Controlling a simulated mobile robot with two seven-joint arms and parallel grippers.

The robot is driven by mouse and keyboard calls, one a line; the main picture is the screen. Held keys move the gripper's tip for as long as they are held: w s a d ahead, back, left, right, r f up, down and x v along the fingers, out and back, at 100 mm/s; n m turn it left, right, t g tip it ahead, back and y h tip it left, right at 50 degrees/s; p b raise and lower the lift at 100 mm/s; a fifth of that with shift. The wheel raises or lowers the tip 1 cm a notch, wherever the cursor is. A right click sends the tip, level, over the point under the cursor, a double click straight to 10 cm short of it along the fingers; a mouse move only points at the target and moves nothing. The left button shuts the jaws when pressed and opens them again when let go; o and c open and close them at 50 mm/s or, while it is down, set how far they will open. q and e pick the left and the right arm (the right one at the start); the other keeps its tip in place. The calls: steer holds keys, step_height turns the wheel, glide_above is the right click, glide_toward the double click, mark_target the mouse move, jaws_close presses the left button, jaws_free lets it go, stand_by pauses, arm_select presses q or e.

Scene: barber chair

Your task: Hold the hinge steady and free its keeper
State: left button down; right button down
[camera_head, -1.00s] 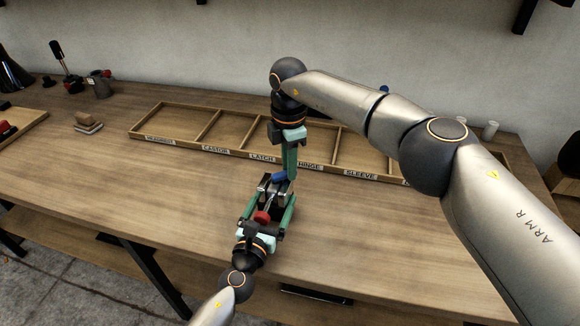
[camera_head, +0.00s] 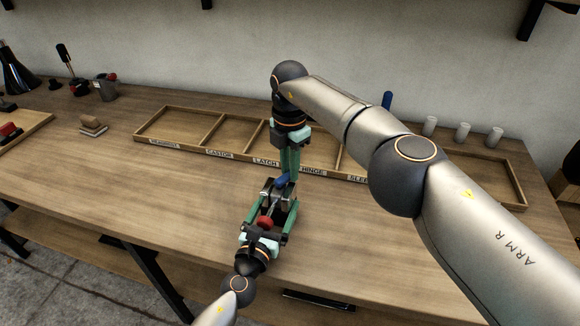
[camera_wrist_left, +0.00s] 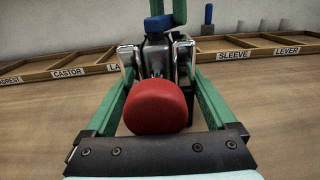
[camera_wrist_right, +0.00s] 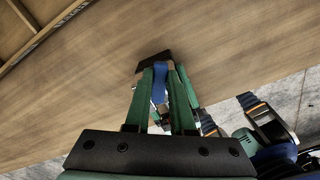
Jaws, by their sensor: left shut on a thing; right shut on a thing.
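The hinge (camera_wrist_left: 158,55) is a dark and shiny metal piece with a round red knob (camera_wrist_left: 155,107) on the near side. My left gripper (camera_head: 274,192) is shut on the hinge body from the front, with green fingers along both sides and the red knob between them. A blue piece, apparently the keeper (camera_wrist_left: 158,23), sits at the top of the hinge. My right gripper (camera_wrist_right: 161,75) comes from above and is shut on the blue keeper, which also shows between its fingers in the right wrist view (camera_wrist_right: 160,84). Whether the keeper still touches the hinge is hidden.
A shallow wooden tray (camera_head: 150,139) with labelled compartments, including LATCH and HINGE, lies behind the grippers. White cups (camera_head: 463,132) stand behind its right side. The table front is clear.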

steer(key=c, duration=0.8)
jaws_free()
steer(key=shift+o, duration=0.2)
steer(key=shift+s+r, duration=0.1)
steer(key=shift+r, duration=3.7)
